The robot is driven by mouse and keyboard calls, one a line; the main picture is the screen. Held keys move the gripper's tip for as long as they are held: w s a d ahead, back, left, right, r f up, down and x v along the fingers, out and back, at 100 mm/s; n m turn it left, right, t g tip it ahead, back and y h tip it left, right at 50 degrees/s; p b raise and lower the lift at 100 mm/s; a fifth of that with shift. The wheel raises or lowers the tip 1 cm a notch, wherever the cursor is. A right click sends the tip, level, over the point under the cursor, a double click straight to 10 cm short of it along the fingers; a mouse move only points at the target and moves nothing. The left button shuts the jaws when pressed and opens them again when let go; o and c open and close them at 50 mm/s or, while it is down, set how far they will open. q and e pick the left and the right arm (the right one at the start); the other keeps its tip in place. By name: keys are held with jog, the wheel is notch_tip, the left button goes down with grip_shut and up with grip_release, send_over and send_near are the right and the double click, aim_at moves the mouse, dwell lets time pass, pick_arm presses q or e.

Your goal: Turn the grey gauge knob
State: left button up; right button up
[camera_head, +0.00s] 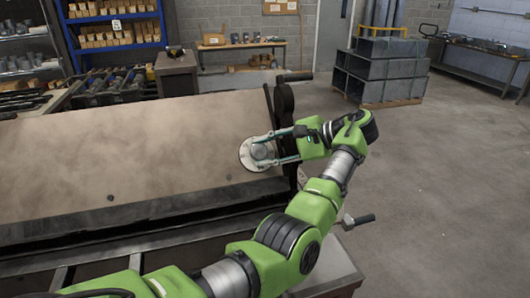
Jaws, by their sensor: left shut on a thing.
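The grey gauge knob (259,151) is a round grey knob on a pale disc at the right end of the large flat metal machine (120,150). My left gripper (262,150) is at the knob, with one finger on its far side and one on its near side. It is shut on the knob. The fingers hide part of the knob's edge. My green left arm comes in from the bottom left and bends round to the knob from the right. My right gripper is out of view.
A dark handle (295,77) stands at the machine's back right corner, and another black-gripped handle (357,220) sticks out below my forearm. Stacked grey ducts (380,70) stand on a pallet at the back. The floor to the right is clear.

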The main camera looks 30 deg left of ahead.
pick_arm(q)
jog(key=n+h+p, duration=0.1)
jog(key=r+n+g+h+p, duration=0.1)
jog(key=n+p, duration=0.1)
jog(key=shift+w+a+h, duration=0.1)
jog(key=shift+a+h, duration=0.1)
jog(key=shift+h, duration=0.2)
jog(key=shift+n+h+p, duration=0.8)
jog(key=shift+n+p, duration=0.15)
jog(key=shift+n, duration=0.25)
jog(key=shift+a+f+n+h+p, duration=0.15)
jog(key=shift+f+n+h+p, duration=0.05)
jog(key=shift+n+h+p, duration=0.35)
jog(key=o, duration=1.1)
jog(key=shift+w, duration=0.1)
